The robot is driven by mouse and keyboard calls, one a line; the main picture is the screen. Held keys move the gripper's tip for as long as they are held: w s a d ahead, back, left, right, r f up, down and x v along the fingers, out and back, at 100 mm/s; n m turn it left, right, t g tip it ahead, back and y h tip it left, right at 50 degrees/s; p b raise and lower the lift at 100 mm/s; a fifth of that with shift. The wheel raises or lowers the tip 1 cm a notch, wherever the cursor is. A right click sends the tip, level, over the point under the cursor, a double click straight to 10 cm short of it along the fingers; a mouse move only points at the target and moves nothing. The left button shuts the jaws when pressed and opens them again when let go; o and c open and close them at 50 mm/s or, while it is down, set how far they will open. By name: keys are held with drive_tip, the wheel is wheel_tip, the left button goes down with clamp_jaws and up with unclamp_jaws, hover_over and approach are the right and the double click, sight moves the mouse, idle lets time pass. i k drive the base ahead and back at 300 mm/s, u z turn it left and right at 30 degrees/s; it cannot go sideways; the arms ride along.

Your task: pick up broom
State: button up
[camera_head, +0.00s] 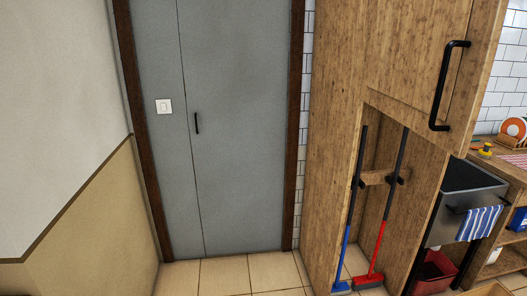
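Two long-handled tools stand in the open lower bay of a wooden cabinet (332,110) at the right. The left one is a broom (346,240) with a blue lower handle, a black upper handle and a blue head on the floor. The right one is a broom (379,245) with a red lower handle, a black upper handle and a red and dark head on the floor. Both lean upright against a wooden crossbar with dark holders. The frame does not show which one the task means. My gripper is not in view.
A grey double door (240,130) with a dark frame stands at the back. Tiled floor (230,275) lies clear before it. A cabinet door with a black handle (447,85) is above the bay. A sink (465,195) with a striped towel (479,222) and a red bin (434,273) are right.

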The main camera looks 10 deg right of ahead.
sight(370, 281)
drive_tip(key=z, duration=0.05)
drive_tip(key=i, duration=0.9)
